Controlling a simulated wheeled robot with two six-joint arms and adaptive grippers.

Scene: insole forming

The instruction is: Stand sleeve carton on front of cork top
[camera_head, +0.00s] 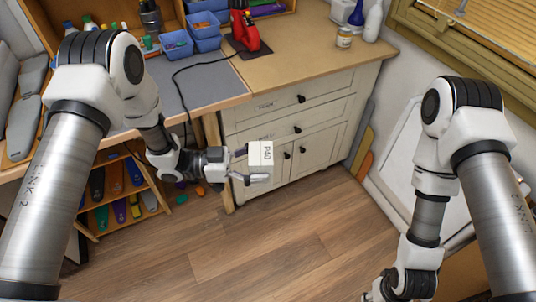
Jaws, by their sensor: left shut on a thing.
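The sleeve carton (261,154) is a small white box with dark lettering on its side. My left gripper (254,166) is shut on it and holds it in the air, in front of the white cabinet's drawers and lower than the counter in the picture. The cork top (310,66) is the tan counter surface on that cabinet; its front edge is bare. My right gripper (378,292) is low at the bottom edge, far from the carton; its fingers are cut off or too small to judge.
A red machine (246,32) with a black cable stands at the cork top's back left. A small jar (344,37) and white bottles (373,20) stand at its back right. Blue bins (203,30) are behind the grey mat (205,86). The front middle of the cork top is free.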

